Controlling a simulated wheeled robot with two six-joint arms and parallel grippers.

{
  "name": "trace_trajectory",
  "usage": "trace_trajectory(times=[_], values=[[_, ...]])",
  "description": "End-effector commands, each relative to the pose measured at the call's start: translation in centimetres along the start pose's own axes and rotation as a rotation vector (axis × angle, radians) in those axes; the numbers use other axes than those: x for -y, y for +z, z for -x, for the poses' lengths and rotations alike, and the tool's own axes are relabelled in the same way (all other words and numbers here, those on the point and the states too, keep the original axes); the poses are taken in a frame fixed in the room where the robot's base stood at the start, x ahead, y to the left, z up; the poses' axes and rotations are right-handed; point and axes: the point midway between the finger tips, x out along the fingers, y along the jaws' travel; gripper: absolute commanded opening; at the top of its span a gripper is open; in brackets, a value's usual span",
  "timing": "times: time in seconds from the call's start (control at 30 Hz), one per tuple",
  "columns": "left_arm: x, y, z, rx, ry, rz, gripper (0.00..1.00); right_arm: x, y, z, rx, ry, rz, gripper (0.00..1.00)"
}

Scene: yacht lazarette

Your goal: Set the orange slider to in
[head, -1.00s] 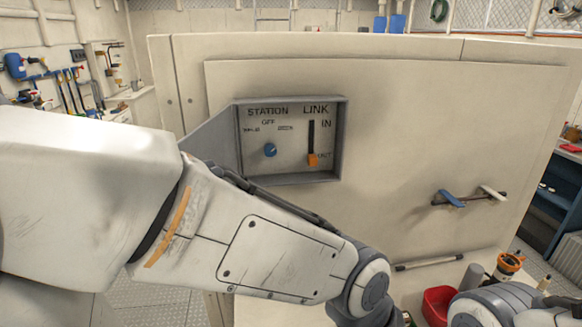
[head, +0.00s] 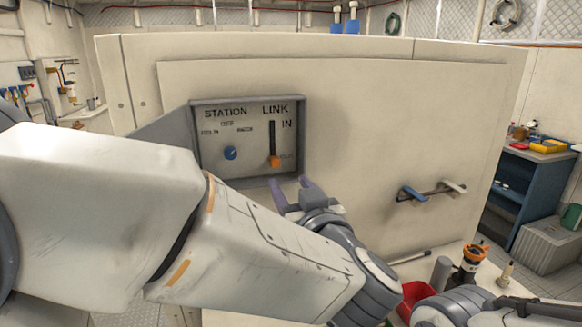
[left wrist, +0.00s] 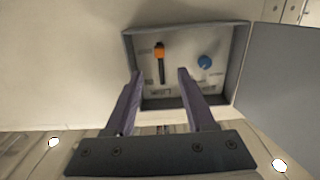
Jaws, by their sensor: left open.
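The orange slider (head: 274,161) sits at the bottom end of its vertical slot under the LINK label, with IN marked by the top end. It is in a recessed grey-framed panel (head: 216,174) on a cream wall. In the left wrist view, which sees the panel upside down, the slider (left wrist: 159,48) is at the upper end of the slot. My left gripper (head: 290,184) is open and empty, its purple fingers at the panel's lower right edge, apart from the slider. In the left wrist view its fingertips (left wrist: 160,73) stand either side of the slot.
A blue knob (head: 230,153) under STATION is left of the slider. The panel's raised frame surrounds both. A rail with a blue and a white handle (head: 414,193) is on the wall to the right. A red container (head: 414,296) and an orange-topped item (head: 470,262) stand below.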

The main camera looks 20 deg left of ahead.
Motion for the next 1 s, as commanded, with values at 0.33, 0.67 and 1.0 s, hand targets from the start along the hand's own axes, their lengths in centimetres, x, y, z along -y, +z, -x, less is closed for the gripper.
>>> trace_trajectory(times=[0.33,0.67,1.0], values=[[0.1,-0.2,-5.9,0.001,-0.006,0.0,0.55,0.1,-0.1,1.2,0.0,0.0,0.0,0.61],[0.0,0.0,-9.6,0.001,0.001,0.001,0.55,0.1,-0.1,1.7,0.0,0.0,0.0,0.61],[0.0,0.0,-9.8,0.001,0.003,0.002,0.44,0.1,-0.1,1.7,0.0,0.0,0.0,0.61]])
